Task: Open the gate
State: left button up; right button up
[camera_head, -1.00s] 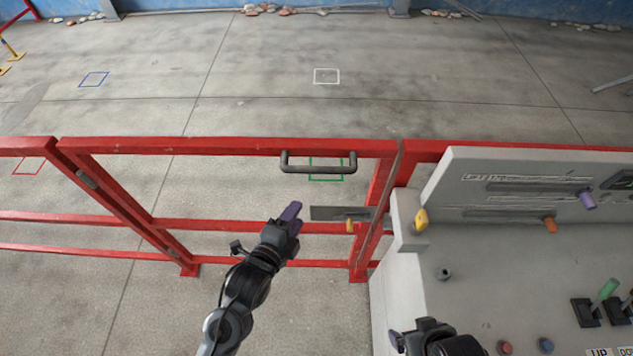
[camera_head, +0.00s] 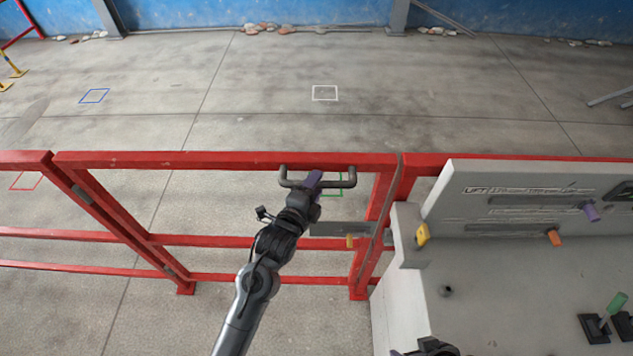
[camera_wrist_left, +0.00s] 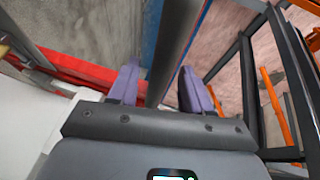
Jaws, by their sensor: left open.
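The gate (camera_head: 230,160) is a red barred frame behind the console's left side, standing in line with the red rail. Its dark U-shaped handle (camera_head: 345,182) is on the top bar near the right end. My left gripper (camera_head: 314,180) is at the middle of the handle, with its purple fingers over the bar. In the left wrist view the fingers (camera_wrist_left: 158,88) are open, and the dark handle bar (camera_wrist_left: 177,40) runs between them.
A grey control console (camera_head: 510,290) with levers and buttons stands close to the right of the gate. A yellow tab (camera_head: 422,234) is on its left edge. The concrete floor (camera_head: 240,120) beyond the gate is open, with coloured square outlines.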

pick_arm(q)
jog(key=shift+w+d+f, duration=0.1)
jog(key=shift+w+d, duration=0.2)
jog(key=shift+w, duration=0.3)
grip_shut()
